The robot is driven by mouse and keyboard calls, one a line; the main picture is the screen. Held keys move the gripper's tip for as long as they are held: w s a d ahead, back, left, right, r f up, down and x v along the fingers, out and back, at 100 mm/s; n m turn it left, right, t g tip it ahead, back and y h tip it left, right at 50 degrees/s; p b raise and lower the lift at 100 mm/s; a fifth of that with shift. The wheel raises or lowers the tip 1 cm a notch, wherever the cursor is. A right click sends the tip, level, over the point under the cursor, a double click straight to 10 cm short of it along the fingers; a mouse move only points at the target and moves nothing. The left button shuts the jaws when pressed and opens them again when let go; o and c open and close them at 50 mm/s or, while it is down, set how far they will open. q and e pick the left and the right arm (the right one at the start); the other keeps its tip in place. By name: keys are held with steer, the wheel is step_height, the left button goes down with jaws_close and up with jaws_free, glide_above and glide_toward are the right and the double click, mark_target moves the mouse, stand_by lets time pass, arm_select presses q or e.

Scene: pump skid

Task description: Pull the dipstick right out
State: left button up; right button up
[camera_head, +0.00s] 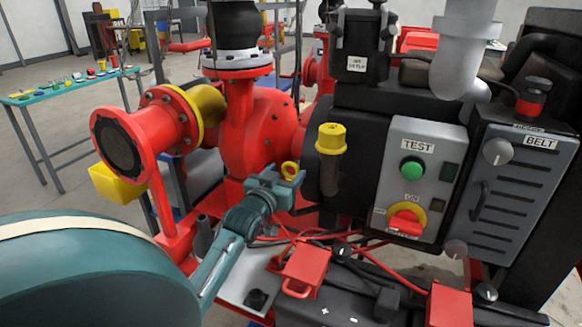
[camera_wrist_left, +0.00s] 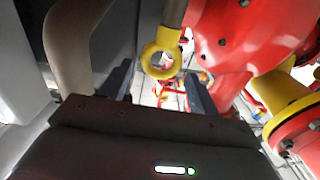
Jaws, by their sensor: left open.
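The dipstick shows as a yellow ring handle (camera_head: 289,164) low on the engine's left side, beside the red pump housing. In the left wrist view the yellow ring (camera_wrist_left: 147,60) hangs on a brownish stem or tube, whose far end is out of frame. My left gripper (camera_head: 279,180) is at the ring, its fingers apart. In the left wrist view the two dark fingers of my left gripper (camera_wrist_left: 160,82) stand either side of the ring, with gaps; I see no grip on it. My right gripper is out of view.
A yellow filler cap (camera_head: 331,138) on a brown neck stands just right of the ring. The control box with TEST button (camera_head: 412,169) is further right. The red pump (camera_head: 265,130) and its flange close off the left. Red cables and the battery (camera_head: 345,298) lie below.

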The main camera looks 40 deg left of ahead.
arm_select(q)
steer(key=shift+x, duration=1.85)
steer(key=shift+c, duration=0.5)
